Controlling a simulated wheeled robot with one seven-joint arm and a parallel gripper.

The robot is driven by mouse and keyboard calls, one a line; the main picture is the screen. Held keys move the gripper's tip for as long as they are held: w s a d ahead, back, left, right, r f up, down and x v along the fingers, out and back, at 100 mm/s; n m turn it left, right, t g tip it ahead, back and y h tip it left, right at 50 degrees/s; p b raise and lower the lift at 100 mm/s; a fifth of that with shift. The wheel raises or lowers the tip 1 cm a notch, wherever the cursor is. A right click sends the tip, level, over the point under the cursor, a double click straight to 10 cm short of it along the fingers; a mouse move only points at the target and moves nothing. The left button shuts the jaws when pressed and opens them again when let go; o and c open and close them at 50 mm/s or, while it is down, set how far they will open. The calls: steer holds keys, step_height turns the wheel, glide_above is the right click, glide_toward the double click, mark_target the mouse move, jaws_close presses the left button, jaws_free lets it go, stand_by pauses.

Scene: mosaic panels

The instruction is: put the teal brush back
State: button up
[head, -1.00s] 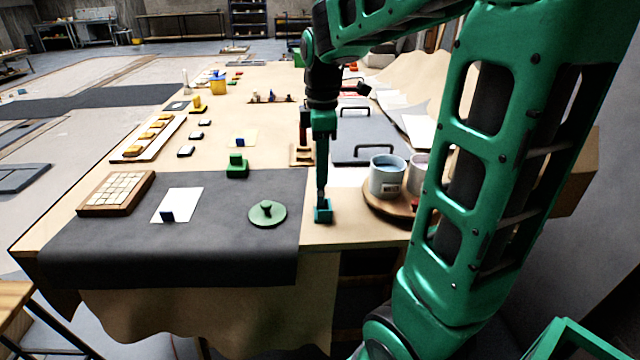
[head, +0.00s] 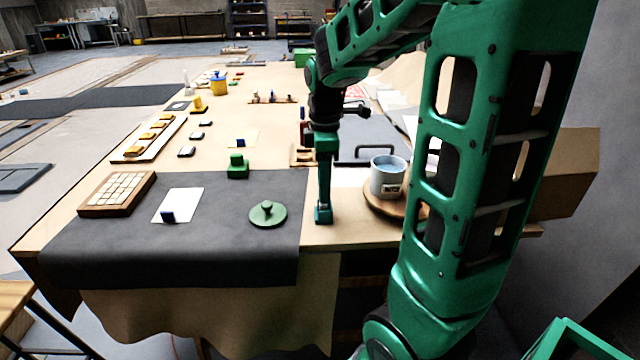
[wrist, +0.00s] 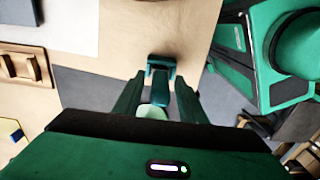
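My gripper (head: 323,205) points straight down over the bare wood at the near right of the table, just right of the dark cloth. A small teal piece (head: 323,214) shows at its tips, at or just above the wood. In the wrist view this teal U-shaped piece (wrist: 160,66) shows just past my gripper's two fingers (wrist: 160,88). It may be part of the teal brush, but its handle and bristles are not clear. The fingers show a gap between them nearer the palm. I cannot tell whether their tips grip the teal piece. No other teal brush is seen.
A mug (head: 387,178) stands on a round wooden board (head: 375,205) close right of my gripper. A green knobbed lid (head: 267,214) lies on the dark cloth (head: 230,250) to the left. A green block (head: 237,168) and a wooden tile tray (head: 118,192) stand farther left.

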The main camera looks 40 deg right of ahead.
steer(key=shift+r, duration=0.15)
step_height(320, 180, up, 12)
steer(key=shift+f, duration=0.15)
steer(key=shift+s+m, duration=0.3)
steer(key=shift+s, duration=0.05)
steer(key=s+f+m, duration=0.6)
steer(key=s+m, duration=0.2)
steer(key=s, duration=0.2)
steer(key=s+a+f+m, duration=0.1)
steer(key=s+f+m, duration=0.6)
steer(key=s+m, duration=0.2)
steer(key=shift+s, duration=0.5)
